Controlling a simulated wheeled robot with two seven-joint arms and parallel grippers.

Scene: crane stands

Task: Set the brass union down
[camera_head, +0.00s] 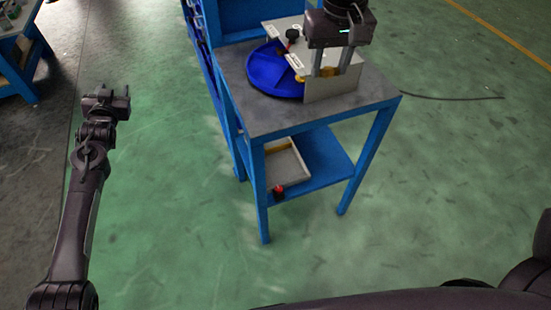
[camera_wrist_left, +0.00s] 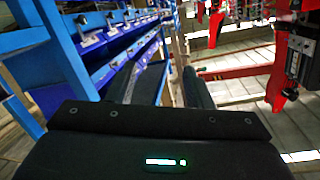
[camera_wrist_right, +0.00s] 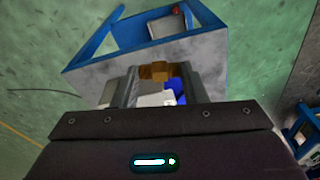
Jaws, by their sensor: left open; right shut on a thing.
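The brass union (camera_head: 330,71) is between the fingers of my right gripper (camera_head: 329,74), which is shut on it, over the back right of the grey-topped blue stand (camera_head: 270,117). In the right wrist view the brass union (camera_wrist_right: 156,72) shows between the fingertips, above the grey top. I cannot tell whether it touches anything beneath. A round blue tray (camera_head: 262,80) lies on the stand, with pale upright panels partly over and beside it. My left gripper (camera_head: 117,92) is open and empty over the floor, far left of the stand.
A pale panel (camera_head: 334,88) stands close to my right fingers. A red-and-black knob (camera_head: 292,35) is behind the tray. The lower shelf holds a shallow box (camera_head: 287,168) and a small red-and-black thing (camera_head: 278,191). Blue racks (camera_head: 212,70) adjoin at left. The front floor is clear.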

